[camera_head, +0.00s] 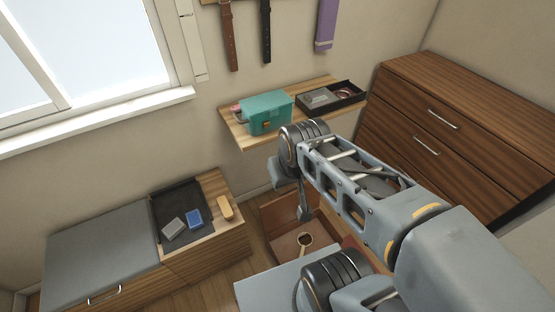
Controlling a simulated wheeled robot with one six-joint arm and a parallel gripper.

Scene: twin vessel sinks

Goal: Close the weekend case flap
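An open brown box-like case (282,247) stands low in the middle, and I take it to be the weekend case. A reddish-brown panel (273,212) stands up at its far side; I cannot tell whether this is the flap or a wall. My gripper (303,213) hangs over the case, pointing down. Its fingers are small and seen edge-on, so their opening is unclear. My arm hides the case's right side.
A pale grey panel (268,287) lies in front of the case. A bench (100,245) with a dark tray (167,209) is at left. A wall shelf (240,133) holds a teal box (270,103) and a black tray (350,91). A wooden dresser (470,105) stands at right.

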